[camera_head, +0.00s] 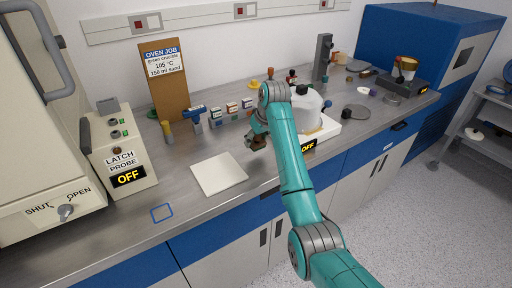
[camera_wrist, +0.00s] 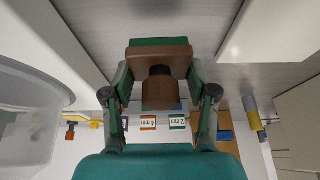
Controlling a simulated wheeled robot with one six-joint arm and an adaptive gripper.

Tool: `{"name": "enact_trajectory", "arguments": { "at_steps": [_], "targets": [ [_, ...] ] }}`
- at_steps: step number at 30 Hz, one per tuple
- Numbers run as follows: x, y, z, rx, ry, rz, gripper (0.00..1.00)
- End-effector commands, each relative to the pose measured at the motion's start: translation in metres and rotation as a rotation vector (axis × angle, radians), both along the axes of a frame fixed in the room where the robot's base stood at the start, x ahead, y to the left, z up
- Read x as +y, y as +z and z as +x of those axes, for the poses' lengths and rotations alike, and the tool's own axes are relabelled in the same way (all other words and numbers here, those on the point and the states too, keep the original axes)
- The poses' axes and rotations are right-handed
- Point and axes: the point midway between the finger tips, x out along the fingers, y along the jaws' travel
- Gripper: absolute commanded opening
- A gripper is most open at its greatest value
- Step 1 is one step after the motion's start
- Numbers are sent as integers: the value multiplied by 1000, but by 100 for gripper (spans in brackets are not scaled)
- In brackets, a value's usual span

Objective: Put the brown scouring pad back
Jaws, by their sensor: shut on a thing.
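My gripper (camera_head: 257,141) hangs over the bench, to the right of a pale square mat (camera_head: 219,174). In the wrist view my gripper (camera_wrist: 160,75) has its two fingers closed on the sides of the brown scouring pad (camera_wrist: 160,55). The pad has a brown body with a green layer on its far side and a dark round part in the middle. It is small and dark in the head view (camera_head: 255,143). A blue square outline (camera_head: 162,213) is on the bench top at the front left, with nothing on it.
Small labelled boxes (camera_head: 231,108) and a brown clipboard (camera_head: 164,85) are behind. The latch probe box (camera_head: 122,150) stands left. Bare bench lies around the mat.

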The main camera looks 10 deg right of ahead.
Motion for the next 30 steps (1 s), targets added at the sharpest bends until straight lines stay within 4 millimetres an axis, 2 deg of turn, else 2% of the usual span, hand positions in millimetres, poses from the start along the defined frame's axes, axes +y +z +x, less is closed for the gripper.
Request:
{"name": "enact_trajectory", "arguments": {
  "at_steps": [9, 20, 21, 23, 30],
  "targets": [
    [0, -35, 0, 0, 1, 0, 25],
    [0, -39, 0, -1, 0, 0, 25],
    [0, -38, 0, -2, 1, -1, 68],
    [0, -38, 0, -1, 1, 0, 83],
    [0, -38, 0, -1, 0, 0, 83]
  ]
}}
